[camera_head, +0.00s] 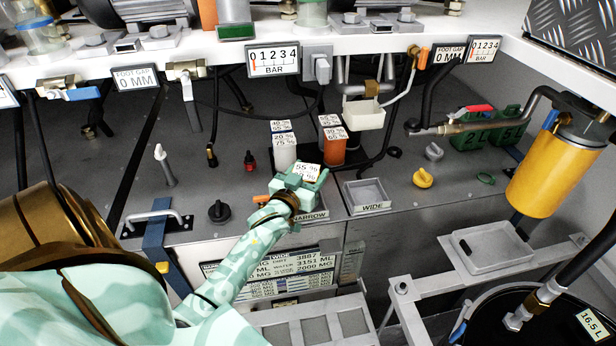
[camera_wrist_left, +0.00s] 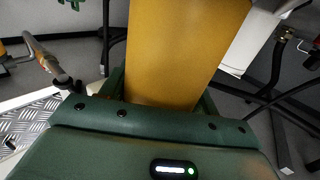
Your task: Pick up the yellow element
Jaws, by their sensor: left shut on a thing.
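The yellow element (camera_wrist_left: 180,55) fills the middle of the left wrist view, upright between the dark green fingers of my left gripper (camera_wrist_left: 160,100). In the head view my left gripper (camera_head: 300,182) is at the centre, just above the NARROW sign. It is shut on the yellow element. A white tag reading 55 % shows at the gripper, but the element's body is hidden there by the teal gripper. My right gripper is not in view.
A white container (camera_head: 284,152) and an orange container (camera_head: 332,150) with tags stand just behind the gripper. The WIDE tray (camera_head: 366,194) is empty, right of it. A large yellow cylinder (camera_head: 548,170) hangs at the right on a pipe. Hoses hang under the white shelf (camera_head: 215,50).

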